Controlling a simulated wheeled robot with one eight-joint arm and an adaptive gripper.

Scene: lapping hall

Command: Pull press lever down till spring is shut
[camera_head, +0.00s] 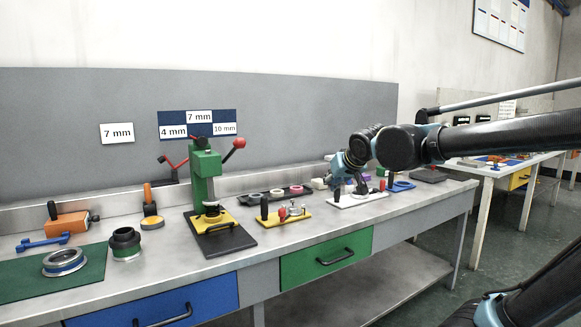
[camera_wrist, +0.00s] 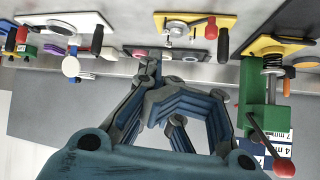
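The green press (camera_head: 205,172) stands on a dark base with a yellow plate on the bench. Its lever (camera_head: 231,152) slants up to the right and ends in a red ball (camera_head: 239,143). In the wrist view the press (camera_wrist: 258,108) is at the right, with the red ball (camera_wrist: 284,168) at the lower right. The coil spring (camera_wrist: 273,63) shows there with gaps between its turns. My gripper (camera_head: 343,174) is over the bench, well to the right of the press and apart from the lever. In the wrist view my gripper (camera_wrist: 163,80) is open and empty.
A yellow-plated toggle clamp (camera_head: 286,218) and a white-plated one (camera_head: 357,200) lie between the press and the bench's right end. Dark rings (camera_head: 125,243) and a green mat (camera_head: 85,285) are on the left. Size signs (camera_head: 198,124) hang behind the press.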

